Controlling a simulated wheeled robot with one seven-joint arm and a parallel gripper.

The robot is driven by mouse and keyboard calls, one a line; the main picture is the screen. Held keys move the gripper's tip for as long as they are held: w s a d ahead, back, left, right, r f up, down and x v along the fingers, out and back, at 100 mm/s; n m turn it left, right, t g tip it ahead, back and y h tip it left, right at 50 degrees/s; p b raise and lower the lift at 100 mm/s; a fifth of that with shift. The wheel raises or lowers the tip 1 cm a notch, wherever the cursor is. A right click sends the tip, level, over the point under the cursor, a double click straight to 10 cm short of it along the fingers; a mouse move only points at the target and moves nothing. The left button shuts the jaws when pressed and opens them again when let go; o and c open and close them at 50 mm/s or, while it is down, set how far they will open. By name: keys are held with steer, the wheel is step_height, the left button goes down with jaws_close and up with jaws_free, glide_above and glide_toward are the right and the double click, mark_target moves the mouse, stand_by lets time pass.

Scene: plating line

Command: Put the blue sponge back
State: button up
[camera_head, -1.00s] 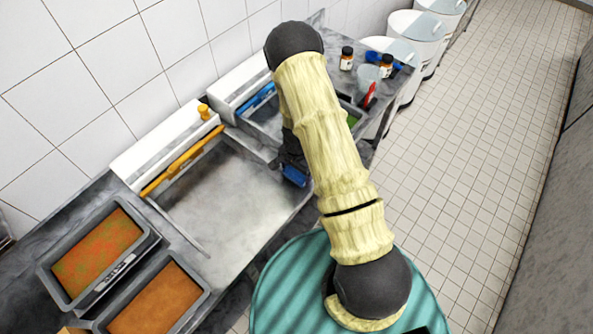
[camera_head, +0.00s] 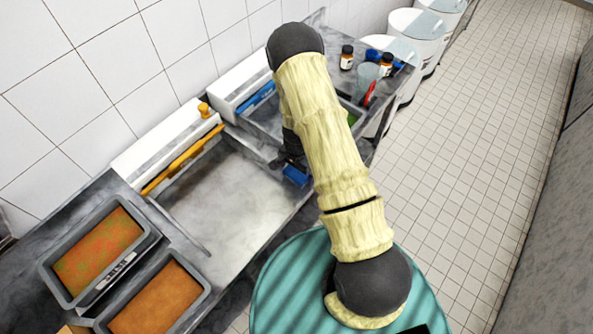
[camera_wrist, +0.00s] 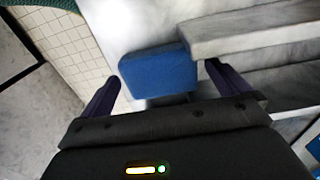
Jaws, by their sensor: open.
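The blue sponge (camera_head: 296,175) lies at the right end of the large grey basin (camera_head: 225,205), by the divider. In the wrist view the sponge (camera_wrist: 158,72) is on a pale surface beside a grey ledge. My gripper (camera_wrist: 163,74) is open, with one finger on each side of the sponge in that view. Gaps show between the fingers and the sponge, and I cannot tell how far above it they are. In the head view my arm hides most of the gripper and part of the sponge's surroundings.
An orange-handled tool (camera_head: 182,160) lies along the basin's back edge. Two trays with orange contents (camera_head: 97,253) (camera_head: 157,300) stand at the left. A smaller basin (camera_head: 262,122), bottles (camera_head: 347,58) and a red-handled item (camera_head: 370,93) are beyond my arm. White bins (camera_head: 415,35) stand farther back.

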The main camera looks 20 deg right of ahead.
step_height(320, 180, up, 12)
steer(key=b, duration=0.2)
steer(key=shift+f, duration=0.2)
steer(key=shift+r, duration=0.1)
stand_by(0.5)
step_height(320, 180, up, 11)
steer(key=n+t, duration=0.1)
steer(key=n, duration=0.4)
glide_above(297, 172)
steer(key=s, duration=0.7)
steer(key=s+r+n+t, duration=0.1)
steer(key=s+r+n, duration=0.4)
steer(key=s+r, duration=0.1)
steer(key=shift+s+r+n+t, duration=0.3)
steer(key=shift+s+r+n, duration=0.1)
steer(key=shift+s, duration=0.3)
steer(key=shift+f+b, duration=0.15)
steer(key=shift+b, duration=0.15)
